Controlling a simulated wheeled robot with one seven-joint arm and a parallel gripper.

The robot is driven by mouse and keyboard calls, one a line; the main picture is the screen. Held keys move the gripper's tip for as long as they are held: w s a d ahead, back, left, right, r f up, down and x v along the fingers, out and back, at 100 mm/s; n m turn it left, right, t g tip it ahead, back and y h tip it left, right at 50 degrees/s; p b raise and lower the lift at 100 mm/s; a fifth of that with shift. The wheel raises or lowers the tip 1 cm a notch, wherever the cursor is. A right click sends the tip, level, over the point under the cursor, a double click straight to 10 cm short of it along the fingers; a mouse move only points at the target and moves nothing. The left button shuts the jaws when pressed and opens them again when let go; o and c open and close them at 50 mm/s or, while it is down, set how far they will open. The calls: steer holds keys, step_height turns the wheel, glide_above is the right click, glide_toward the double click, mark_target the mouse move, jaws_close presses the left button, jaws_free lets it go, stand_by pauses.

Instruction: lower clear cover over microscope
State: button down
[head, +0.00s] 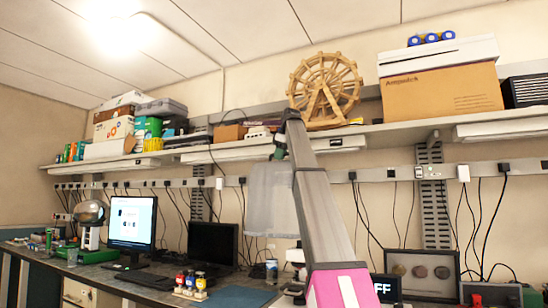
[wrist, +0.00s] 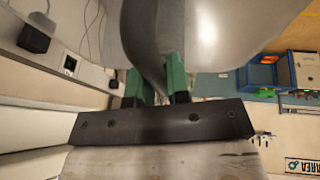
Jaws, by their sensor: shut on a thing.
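My gripper (head: 279,148) is raised high over the bench, close under the shelf. It is shut on the top of the clear cover (head: 268,200), a translucent, greyish hood that hangs below it in the air. In the wrist view the green fingers (wrist: 156,82) pinch a grey strip of the cover (wrist: 215,35), whose body fills the top of the picture. A white and black device that looks like the microscope (head: 296,256) stands on the bench, right of and below the cover. My arm hides much of it.
A blue mat (head: 236,299), small bottles in a rack (head: 190,284), a keyboard and two monitors (head: 132,224) are on the bench to the left. A framed display (head: 422,272) stands at right. The loaded shelf (head: 375,136) runs just above and behind my gripper.

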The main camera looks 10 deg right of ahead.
steer(key=shift+s+d, duration=0.75)
steer(key=shift+d, duration=0.3)
steer(key=shift+s+d, duration=0.7)
steer(key=shift+d, duration=0.4)
steer(key=shift+s+d, duration=0.75)
steer(key=shift+d, duration=0.3)
steer(key=shift+f, duration=0.1)
steer(key=shift+s+a+f, duration=0.15)
steer(key=shift+f, duration=0.35)
